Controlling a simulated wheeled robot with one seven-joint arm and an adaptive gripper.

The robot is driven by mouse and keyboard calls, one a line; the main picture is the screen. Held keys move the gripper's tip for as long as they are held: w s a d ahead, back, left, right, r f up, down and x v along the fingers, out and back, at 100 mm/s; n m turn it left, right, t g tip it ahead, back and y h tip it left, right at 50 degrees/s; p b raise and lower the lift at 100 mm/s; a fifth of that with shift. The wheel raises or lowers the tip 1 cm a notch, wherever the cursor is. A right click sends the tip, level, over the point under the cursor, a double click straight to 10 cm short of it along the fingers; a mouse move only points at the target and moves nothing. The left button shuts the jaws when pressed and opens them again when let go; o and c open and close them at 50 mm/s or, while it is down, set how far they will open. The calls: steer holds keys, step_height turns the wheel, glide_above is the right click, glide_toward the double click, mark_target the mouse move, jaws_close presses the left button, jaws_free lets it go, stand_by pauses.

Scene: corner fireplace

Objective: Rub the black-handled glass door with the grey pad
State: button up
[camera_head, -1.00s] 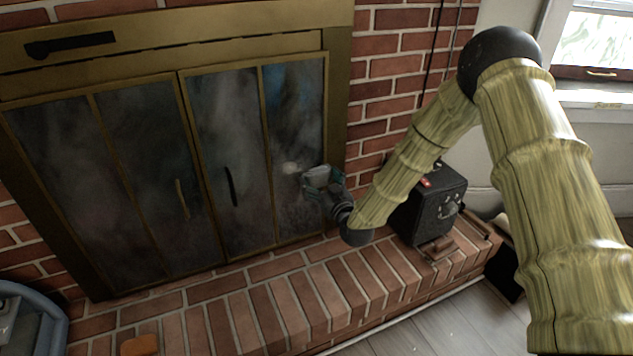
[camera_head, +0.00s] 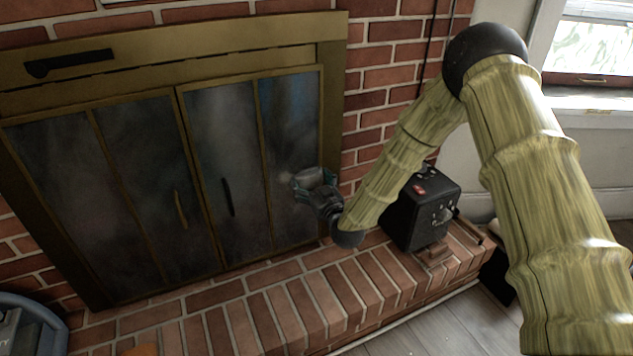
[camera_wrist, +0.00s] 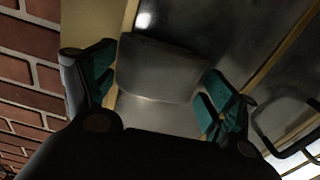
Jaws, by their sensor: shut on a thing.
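The black-handled glass door (camera_head: 238,165) is the right one of two brass-framed fireplace doors and is closed. Its black handle (camera_head: 228,197) stands upright on the left panel of that door. My gripper (camera_head: 312,183) is at the door's right panel, near its right brass edge, level with the handle. In the wrist view, my gripper (camera_wrist: 157,85) is shut on the grey pad (camera_wrist: 157,68), with teal-lined fingers on either side. Glass and brass frame lie just beyond the pad. I cannot tell whether the pad touches the glass. In the head view the pad is mostly hidden.
The left glass door has a brass handle (camera_head: 181,210). A brick hearth (camera_head: 270,310) runs below the doors, with a black box (camera_head: 422,210) on it at right. A blue-rimmed container (camera_head: 35,310) is at lower left. Brick wall (camera_head: 375,75) borders the doors.

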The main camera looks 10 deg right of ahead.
mark_target(275, 184)
steer(key=shift+s+a+p, duration=0.15)
steer(key=shift+s+a, duration=0.2)
steer(key=shift+a, duration=0.65)
steer(key=shift+s+a+p, duration=0.15)
steer(key=shift+s+a, duration=0.2)
steer(key=shift+a, duration=0.6)
steer(key=shift+s+a+p, duration=0.15)
steer(key=shift+s+a, duration=0.2)
steer(key=shift+a, duration=0.65)
steer(key=shift+s+a, duration=0.25)
steer(key=shift+a, duration=0.7)
steer(key=shift+s+a, duration=0.2)
steer(key=shift+a, duration=0.7)
steer(key=shift+p, duration=0.3)
steer(key=p+v, duration=0.1)
steer(key=v, duration=0.5)
steer(key=shift+p, duration=0.35)
steer(key=v, duration=0.3)
steer(key=shift+p, duration=0.3)
